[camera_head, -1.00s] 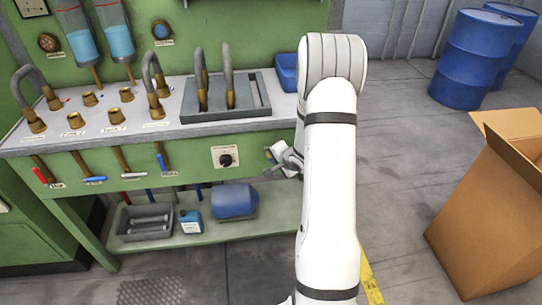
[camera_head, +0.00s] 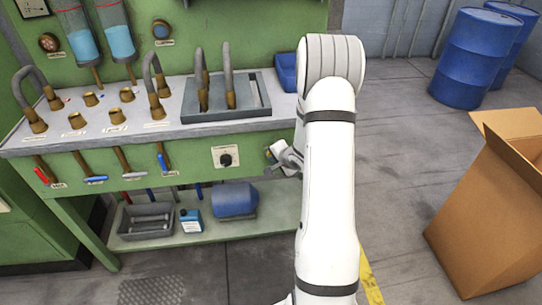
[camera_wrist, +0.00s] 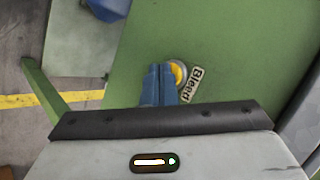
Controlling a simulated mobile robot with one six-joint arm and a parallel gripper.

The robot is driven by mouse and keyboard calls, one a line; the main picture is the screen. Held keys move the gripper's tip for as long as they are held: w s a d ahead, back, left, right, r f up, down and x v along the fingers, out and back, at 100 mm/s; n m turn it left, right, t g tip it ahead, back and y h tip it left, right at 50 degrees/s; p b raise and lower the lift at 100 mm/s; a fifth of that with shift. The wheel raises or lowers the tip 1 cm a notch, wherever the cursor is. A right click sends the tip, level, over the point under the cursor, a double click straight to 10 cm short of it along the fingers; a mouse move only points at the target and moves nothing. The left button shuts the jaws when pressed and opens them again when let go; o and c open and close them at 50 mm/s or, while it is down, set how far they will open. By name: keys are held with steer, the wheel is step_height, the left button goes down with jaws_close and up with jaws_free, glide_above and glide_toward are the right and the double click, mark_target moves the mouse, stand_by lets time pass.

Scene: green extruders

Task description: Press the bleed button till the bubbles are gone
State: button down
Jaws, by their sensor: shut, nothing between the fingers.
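The bleed button is a round yellow button in a pale ring (camera_wrist: 178,73) on the green panel, beside a tilted "Bleed" label (camera_wrist: 191,86) in the wrist view. My gripper (camera_wrist: 158,68) is shut and empty. Its blue-grey fingertips overlap the button's left edge in that view; I cannot tell whether they touch it. In the head view my gripper (camera_head: 276,153) is at the right end of the bench front, partly hidden by my arm. Two clear tubes with blue liquid (camera_head: 89,43) (camera_head: 118,42) hang on the back panel. Bubbles are too small to make out.
The green bench (camera_head: 85,195) carries bent hoses, brass fittings and a grey tray (camera_head: 226,115). Valve handles and a black knob (camera_head: 225,159) line its front. A cardboard box (camera_head: 485,215) and blue barrels (camera_head: 470,60) stand right. Floor between is clear.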

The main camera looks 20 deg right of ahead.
steer(key=shift+s+a, duration=0.25)
steer(key=shift+s, duration=0.45)
steer(key=s, duration=0.2)
steer(key=s+a, duration=0.1)
steer(key=s, duration=0.1)
steer(key=shift+s+a, duration=0.2)
steer(key=shift+s, duration=0.2)
stand_by(0.5)
